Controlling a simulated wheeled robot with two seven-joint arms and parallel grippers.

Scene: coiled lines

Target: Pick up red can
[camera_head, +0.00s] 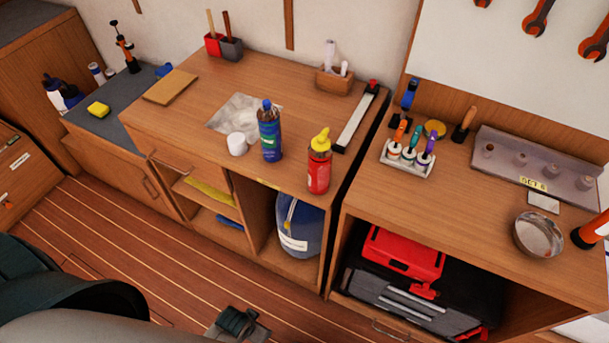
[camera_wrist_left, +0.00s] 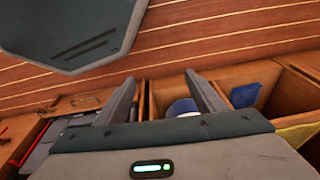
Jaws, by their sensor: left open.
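A red can (camera_head: 319,172) with a yellow cap stands upright near the front edge of the wooden counter (camera_head: 190,115), right of a blue bottle (camera_head: 269,135). The can does not show in the left wrist view. My left gripper (camera_head: 238,322) is at the bottom of the head view, low in front of the cabinet and well apart from the can. In the left wrist view its two fingers (camera_wrist_left: 160,85) are spread with nothing held between them. Beyond them is the blue jug (camera_wrist_left: 182,107) in the cabinet. My right gripper is not in view.
A white cup (camera_head: 237,144) stands left of the blue bottle. A steel straightedge (camera_head: 356,128) lies right of the can. A gap separates this counter from the right bench (camera_head: 460,215), which holds a metal bowl (camera_head: 538,235). A red toolbox (camera_head: 404,252) sits below.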

